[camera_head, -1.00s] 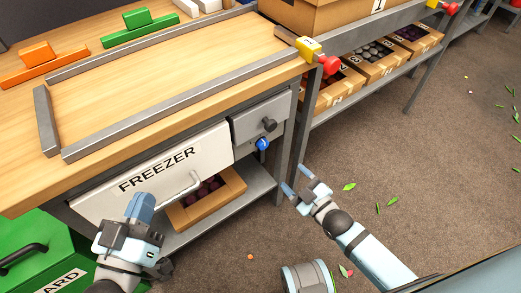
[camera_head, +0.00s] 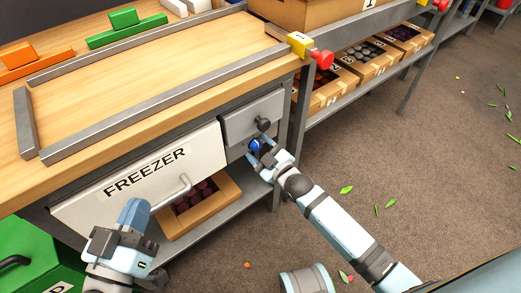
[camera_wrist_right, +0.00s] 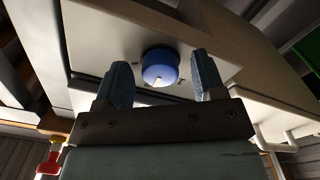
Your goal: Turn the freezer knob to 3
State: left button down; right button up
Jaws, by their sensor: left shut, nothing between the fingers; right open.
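My left gripper (camera_head: 133,213) is shut and empty, in front of the freezer drawer's lower edge. The number on the dial is too small to read.
The freezer handle (camera_head: 175,195) sticks out between my grippers. A cardboard box (camera_head: 205,215) stands on the shelf below. A red knob on a yellow block (camera_head: 301,44) is at the bench corner. A green bin (camera_head: 30,260) is at lower left.

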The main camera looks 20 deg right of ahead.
jog(key=c, duration=0.9)
pick_arm(q)
jog(key=shift+r, duration=0.15)
pick_arm(e)
jog(key=m+p, duration=0.1)
jog(key=p, duration=0.1)
jog(key=shift+r+m+p, duration=0.25)
jog(key=shift+m+p, duration=0.1)
jog(key=shift+m, duration=0.05)
jog(key=shift+m+p, duration=0.5)
jog(key=m+p, duration=0.4)
jog(key=m, duration=0.2)
jog(key=shift+a+f, duration=0.1)
jog(key=shift+f, duration=0.05)
pick_arm(q)
jog(key=s+a+f+g+y+p, duration=0.1)
jog(key=a+f+g+y, duration=0.3)
jog(key=f, duration=0.4)
jog(key=shift+s+a+n, duration=0.3)
jog(key=shift+s+a, duration=0.2)
jog(key=shift+a, duration=0.05)
pick_arm(e)
jog(key=shift+f+m, duration=0.1)
jog(key=shift+m, duration=1.5)
pick_arm(q)
jog(key=shift+f, duration=0.2)
